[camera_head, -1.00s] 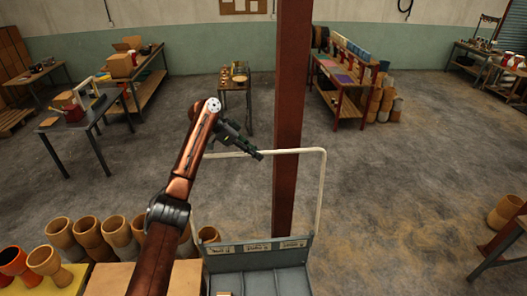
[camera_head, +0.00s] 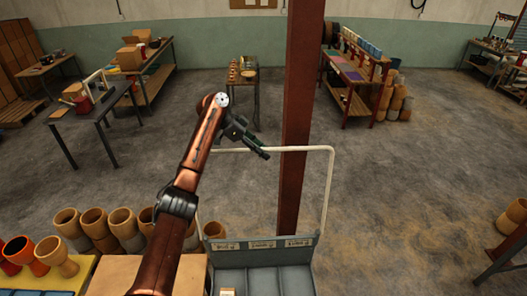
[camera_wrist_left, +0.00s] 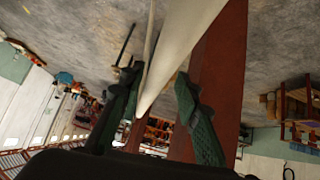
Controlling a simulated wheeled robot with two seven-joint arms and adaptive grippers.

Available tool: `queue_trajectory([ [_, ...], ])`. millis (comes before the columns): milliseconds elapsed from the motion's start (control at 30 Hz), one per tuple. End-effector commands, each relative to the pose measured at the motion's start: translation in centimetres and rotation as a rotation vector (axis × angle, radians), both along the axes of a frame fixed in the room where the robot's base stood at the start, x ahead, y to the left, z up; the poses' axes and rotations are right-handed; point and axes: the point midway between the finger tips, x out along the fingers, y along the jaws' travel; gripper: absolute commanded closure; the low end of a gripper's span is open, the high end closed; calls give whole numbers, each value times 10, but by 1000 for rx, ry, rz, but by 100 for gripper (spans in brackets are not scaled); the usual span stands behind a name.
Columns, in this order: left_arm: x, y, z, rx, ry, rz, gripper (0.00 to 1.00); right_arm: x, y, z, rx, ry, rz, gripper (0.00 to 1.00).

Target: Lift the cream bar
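The cream bar (camera_head: 318,149) is the top rail of a tall bent cream frame that rises from the back of a grey cart (camera_head: 265,256). It runs level across the front of a red-brown post. My left gripper (camera_head: 262,153) reaches the bar at its left-middle part. In the left wrist view, the cream bar (camera_wrist_left: 185,50) slants up between the two dark green fingers of my left gripper (camera_wrist_left: 162,105). The fingers are apart, with a gap showing beside the right-hand one. Whether either finger touches the bar is unclear. My right gripper is not in view.
The red-brown post (camera_head: 301,100) stands close behind the bar. Several goblet drums (camera_head: 95,223) line the lower left, near a cardboard-coloured box top (camera_head: 120,272). A dark table (camera_head: 88,112) stands at the left. The floor right of the cart is clear.

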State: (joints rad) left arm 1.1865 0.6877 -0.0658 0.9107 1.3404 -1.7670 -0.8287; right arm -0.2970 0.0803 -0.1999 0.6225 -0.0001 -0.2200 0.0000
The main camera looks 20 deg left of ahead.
Motion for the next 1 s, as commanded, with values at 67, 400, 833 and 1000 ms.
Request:
queue_trajectory([
  [67,0,0,1,0,-2,-1,70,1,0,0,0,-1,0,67],
  [400,-7,21,25,-1,-4,2,70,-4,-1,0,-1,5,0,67],
  [833,-26,73,80,-1,-3,1,70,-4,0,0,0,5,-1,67],
  [1000,-30,79,86,0,-2,-1,70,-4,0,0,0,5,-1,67],
])
